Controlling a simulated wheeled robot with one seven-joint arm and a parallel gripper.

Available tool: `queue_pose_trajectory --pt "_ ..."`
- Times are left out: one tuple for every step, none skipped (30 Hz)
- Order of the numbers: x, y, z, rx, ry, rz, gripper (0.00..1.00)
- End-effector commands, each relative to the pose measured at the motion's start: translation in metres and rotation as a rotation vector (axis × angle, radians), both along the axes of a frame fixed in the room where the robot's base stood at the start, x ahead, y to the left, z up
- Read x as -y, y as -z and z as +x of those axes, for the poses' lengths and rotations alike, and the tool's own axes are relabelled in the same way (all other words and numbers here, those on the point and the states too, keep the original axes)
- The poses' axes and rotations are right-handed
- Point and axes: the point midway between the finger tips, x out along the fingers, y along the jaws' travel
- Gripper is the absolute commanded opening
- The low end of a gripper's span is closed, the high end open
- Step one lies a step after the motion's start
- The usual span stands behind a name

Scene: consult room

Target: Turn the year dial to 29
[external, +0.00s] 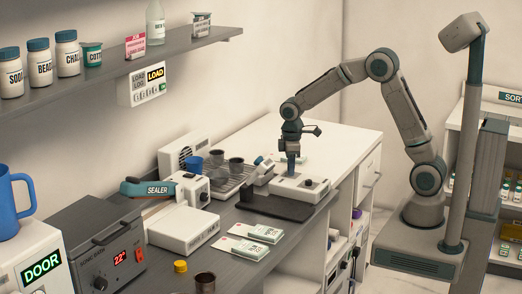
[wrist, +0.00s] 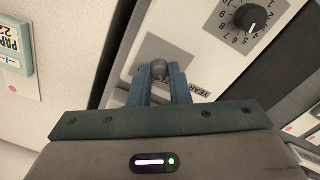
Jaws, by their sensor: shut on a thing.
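My gripper (wrist: 158,82) is shut on a small grey rounded knob (wrist: 159,68) on a pale panel (wrist: 190,25) in the wrist view. The knob sits on a grey patch, partly hidden by the two blue fingers. A label beside it (wrist: 199,89) seems to read YEAR and is partly covered. No number setting for the held knob is readable. In the external view my gripper (external: 291,168) points down onto the white device (external: 285,188) on the counter.
A black dial (wrist: 251,17) ringed with numbers is on the same panel; it also shows externally (external: 308,183). A dark tray (external: 272,207) lies in front of the device. Cups on a rack (external: 232,180) stand to its left. The white counter behind has free room.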

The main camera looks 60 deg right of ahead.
Motion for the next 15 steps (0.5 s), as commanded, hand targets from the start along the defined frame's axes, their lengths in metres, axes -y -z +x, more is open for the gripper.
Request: queue_pose_trajectory --pt "0.0001 -0.0002 0.0002 0.001 0.013 -0.001 0.00" --pt "0.0002 -0.0001 0.0002 0.000 0.024 -0.001 0.00" --pt "0.0003 -0.0001 0.0003 0.001 0.043 -0.001 0.00" --pt "0.0004 0.0000 0.0004 0.000 0.057 -0.001 0.00" --pt "0.0003 0.0000 0.0004 0.001 0.075 -0.001 0.00" --pt "0.0003 0.0000 0.0005 0.001 0.099 -0.001 0.00" --pt "0.0001 0.0000 0.0006 0.001 0.120 0.000 0.00" --pt "0.0000 0.0000 0.0008 0.002 0.142 -0.001 0.00" --pt "-0.0002 0.0000 0.0009 0.003 0.174 -0.001 0.00" --pt "-0.0002 0.0000 0.0011 0.002 0.198 -0.001 0.00" --pt "-0.0001 -0.0001 0.0011 0.003 0.225 0.000 0.00" --pt "0.0003 -0.0001 0.0012 0.003 0.262 -0.001 0.00" --pt "0.0004 -0.0001 0.0012 0.003 0.290 -0.001 0.00" --pt "0.0005 -0.0002 0.0013 0.003 0.319 -0.001 0.00" --pt "0.0003 -0.0002 0.0012 0.003 0.357 -0.001 0.00"
